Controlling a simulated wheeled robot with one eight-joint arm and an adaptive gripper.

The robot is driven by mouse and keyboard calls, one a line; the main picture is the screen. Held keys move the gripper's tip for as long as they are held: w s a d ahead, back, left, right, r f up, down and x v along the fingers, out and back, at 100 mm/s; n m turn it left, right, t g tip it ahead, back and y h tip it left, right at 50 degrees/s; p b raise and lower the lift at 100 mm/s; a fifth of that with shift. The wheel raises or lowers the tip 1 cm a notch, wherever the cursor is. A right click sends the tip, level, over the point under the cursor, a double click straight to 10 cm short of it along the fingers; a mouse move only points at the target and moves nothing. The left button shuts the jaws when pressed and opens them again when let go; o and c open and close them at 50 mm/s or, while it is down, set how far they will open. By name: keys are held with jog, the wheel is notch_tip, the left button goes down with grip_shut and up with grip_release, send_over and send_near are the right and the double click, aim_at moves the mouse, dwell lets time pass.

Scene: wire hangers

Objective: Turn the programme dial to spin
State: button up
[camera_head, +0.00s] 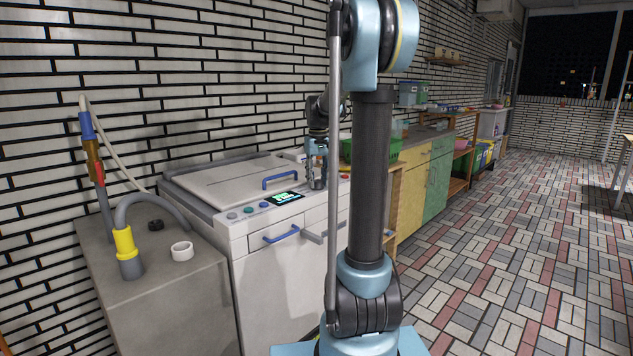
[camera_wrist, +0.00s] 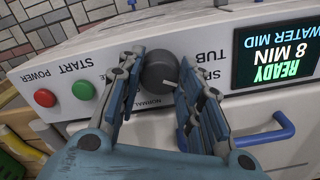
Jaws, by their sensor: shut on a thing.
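The programme dial (camera_wrist: 158,70) is a dark grey round knob on the washer's white panel, seen upside down in the wrist view. My gripper (camera_wrist: 162,62) is shut on it, one finger on each side. A light pointer mark shows on the dial's lower right edge, near the right finger. The label NORMAL (camera_wrist: 152,102) is below the dial; a label starting "SP" (camera_wrist: 212,76), partly hidden by the finger, is to its right, beside TUB. In the head view my gripper (camera_head: 317,178) is at the panel of the washer (camera_head: 285,285) and hides the dial.
Red (camera_wrist: 45,97) and green (camera_wrist: 83,90) buttons sit left of the dial. The lit display (camera_wrist: 282,52) reads READY, 8 MIN, WATER MID. A blue handle (camera_wrist: 265,133) sticks out near my right finger. A grey cabinet (camera_head: 170,300) with a hose stands left of the washer.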

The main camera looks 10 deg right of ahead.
aim_at(318, 181)
dwell(0.4)
jog(key=o, duration=1.1)
jog(key=shift+c, duration=0.2)
jog(key=shift+r, duration=0.1)
notch_tip(318, 181, up, 12)
jog(key=shift+f, duration=0.2)
jog(key=s+f+m+t, duration=0.1)
jog(key=s+f, duration=0.4)
jog(key=s, duration=0.4)
jog(key=s+f, duration=0.4)
jog(key=s, duration=0.5)
jog(key=s+f+m+t, duration=0.1)
jog(key=s+f, duration=1.5)
jog(key=f, duration=0.2)
jog(key=shift+s, duration=0.25)
